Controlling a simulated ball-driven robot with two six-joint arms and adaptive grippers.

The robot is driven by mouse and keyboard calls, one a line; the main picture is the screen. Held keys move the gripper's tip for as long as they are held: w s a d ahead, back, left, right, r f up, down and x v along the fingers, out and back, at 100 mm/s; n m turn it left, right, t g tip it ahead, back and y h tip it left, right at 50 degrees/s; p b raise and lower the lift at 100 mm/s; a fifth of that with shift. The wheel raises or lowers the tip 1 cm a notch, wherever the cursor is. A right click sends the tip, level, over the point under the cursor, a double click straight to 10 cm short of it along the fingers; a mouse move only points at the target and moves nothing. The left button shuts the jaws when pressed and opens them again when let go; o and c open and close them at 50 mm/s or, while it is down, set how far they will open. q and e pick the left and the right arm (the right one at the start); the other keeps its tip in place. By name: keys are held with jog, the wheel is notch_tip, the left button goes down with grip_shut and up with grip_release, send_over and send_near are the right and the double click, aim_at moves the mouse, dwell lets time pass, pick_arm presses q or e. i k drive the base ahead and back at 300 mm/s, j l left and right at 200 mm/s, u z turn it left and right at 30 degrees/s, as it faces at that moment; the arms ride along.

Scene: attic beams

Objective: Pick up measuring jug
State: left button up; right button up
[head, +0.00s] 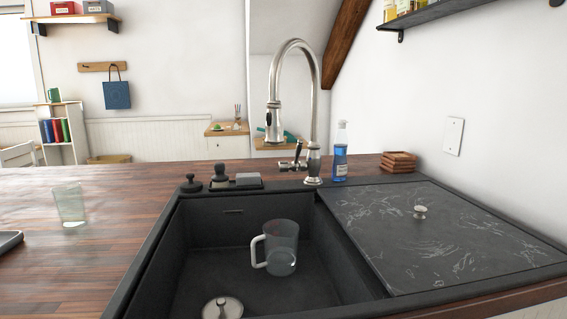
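A clear measuring jug (282,250) with a white handle on its left side and red marking near the rim stands upright in the black sink basin (215,281), towards its right side. Neither of my grippers shows in the head view.
A tall metal faucet (314,115) arches behind the basin. A black marbled cover (440,236) lies right of it; a blue soap bottle (341,155) and stacked brown pieces (398,162) stand behind. A glass (69,204) stands on the wooden counter (105,250) at left. A round metal lid (222,308) is at the basin's front.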

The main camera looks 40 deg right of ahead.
aim_at(274, 250)
jog(key=l+z, duration=0.5)
jog(key=i+l+z, duration=0.2)
jog(key=z, duration=0.25)
